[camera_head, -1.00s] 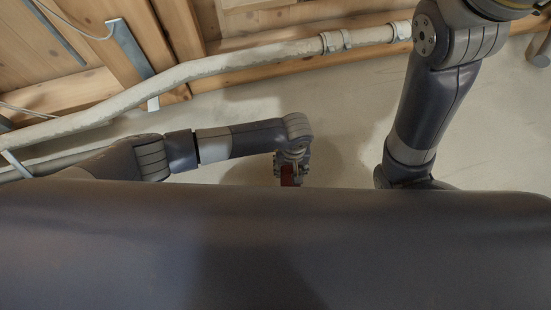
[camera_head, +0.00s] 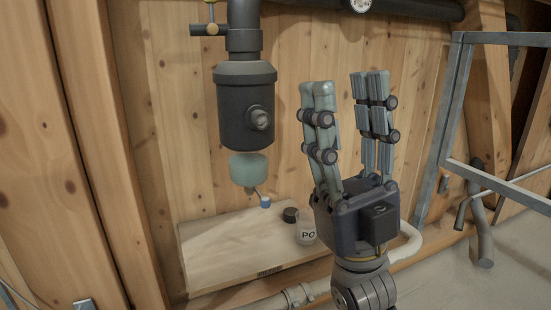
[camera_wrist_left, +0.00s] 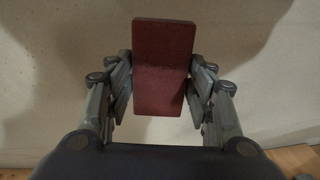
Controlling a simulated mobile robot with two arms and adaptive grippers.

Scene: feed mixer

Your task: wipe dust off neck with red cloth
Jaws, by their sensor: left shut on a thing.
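The red cloth (camera_wrist_left: 160,75) is a flat, dark red rectangular pad. In the left wrist view it sits between the fingers of my left gripper (camera_wrist_left: 160,88), which is shut on it over a pale floor. My left gripper is outside the head view. My right gripper (camera_head: 348,92) is raised in the head view, fingers up, spread apart and empty. Left of it, a dark pipe fitting hangs on the wooden wall. Its lower end is a pale green cup (camera_head: 248,168), and a narrow pipe neck (camera_head: 244,40) is above its dark body (camera_head: 246,105). I cannot make out dust.
A wooden shelf (camera_head: 225,250) is below the fitting. On it stand a clear jar marked "PO" (camera_head: 306,232), a black lid (camera_head: 290,214) and a small blue-capped item (camera_head: 265,201). A grey metal frame (camera_head: 446,130) stands at the right.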

